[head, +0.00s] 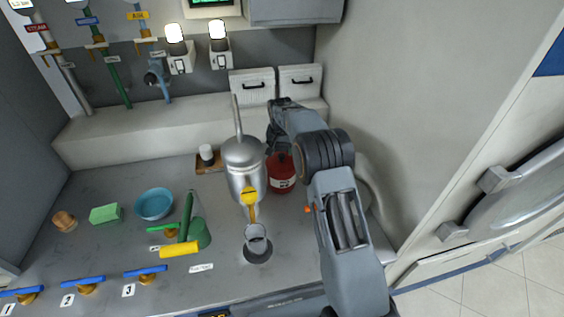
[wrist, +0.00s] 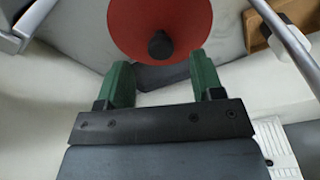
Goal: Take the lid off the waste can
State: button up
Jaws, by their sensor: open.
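The red waste can (head: 283,178) stands on the grey counter, right of the metal tank, its upper part hidden behind my arm in the head view. In the wrist view its round red lid (wrist: 135,20) shows with a dark knob (wrist: 160,46) at the middle. My gripper (wrist: 161,72) is open and empty. Its two green fingers point toward the lid, and the knob appears between and just beyond their tips, with no contact visible. In the head view my gripper (head: 274,138) is over the back of the can, its fingers mostly hidden.
A silver tank (head: 244,170) with a yellow-handled tap stands close left of the can, over a clear cup (head: 257,242). A small wooden tray (head: 208,163) is behind it. A pale wall and a round-doored machine (head: 520,190) are at right.

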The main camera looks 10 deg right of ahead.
aim_at(281, 155)
jog(key=shift+w+d+f+p, duration=0.1)
jog(key=shift+f+p, duration=0.1)
jog(key=shift+f, duration=0.6)
jog(key=shift+w+a+f+p, duration=0.15)
jog(key=shift+f+p, duration=0.1)
jog(key=shift+f, duration=0.5)
jog(key=shift+w+d+f+p, duration=0.1)
jog(key=shift+d+f+p, duration=0.1)
jog(key=shift+f, duration=0.6)
jog(key=c, duration=1)
jog(key=shift+r, duration=0.15)
